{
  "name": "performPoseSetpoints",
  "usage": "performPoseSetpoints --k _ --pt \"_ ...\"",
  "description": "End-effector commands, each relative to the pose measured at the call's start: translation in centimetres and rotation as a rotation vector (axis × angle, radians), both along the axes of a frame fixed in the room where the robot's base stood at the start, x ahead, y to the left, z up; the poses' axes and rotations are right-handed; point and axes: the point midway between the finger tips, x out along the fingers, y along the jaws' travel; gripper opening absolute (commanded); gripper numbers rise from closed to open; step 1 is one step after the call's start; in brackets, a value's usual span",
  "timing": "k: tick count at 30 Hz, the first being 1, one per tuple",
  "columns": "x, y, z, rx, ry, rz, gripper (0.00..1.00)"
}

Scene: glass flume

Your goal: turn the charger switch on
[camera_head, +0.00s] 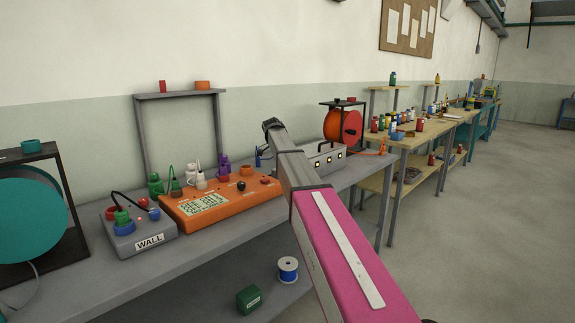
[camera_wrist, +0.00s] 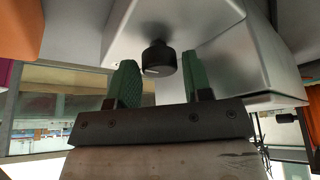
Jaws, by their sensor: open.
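Nothing is held. Contact with the knob cannot be told. In the head view my fingers cannot be made out.
An orange instrument (camera_head: 220,203) and a grey box marked WALL (camera_head: 137,233) stand on the bench left of my arm. A red-orange reel (camera_head: 343,126) stands behind the metal box. A blue spool (camera_head: 288,270) and a green box (camera_head: 249,299) lie below. The floor at right is clear.

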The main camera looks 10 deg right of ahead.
Motion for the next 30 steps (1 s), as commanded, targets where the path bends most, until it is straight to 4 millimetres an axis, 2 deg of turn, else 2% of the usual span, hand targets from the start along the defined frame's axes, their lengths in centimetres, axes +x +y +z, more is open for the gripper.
performPoseSetpoints --k 5,12,18,22,30 --pt "0.3 0.9 2.2 0.0 -0.001 0.0 0.46" --pt "0.6 2.6 6.5 0.0 -0.003 0.001 0.46" --pt "0.7 3.6 8.9 0.0 -0.002 0.001 0.46" --pt "0.7 3.9 9.6 0.0 0.0 -0.001 0.46" --pt "0.7 4.0 9.7 0.0 0.0 0.0 0.46"
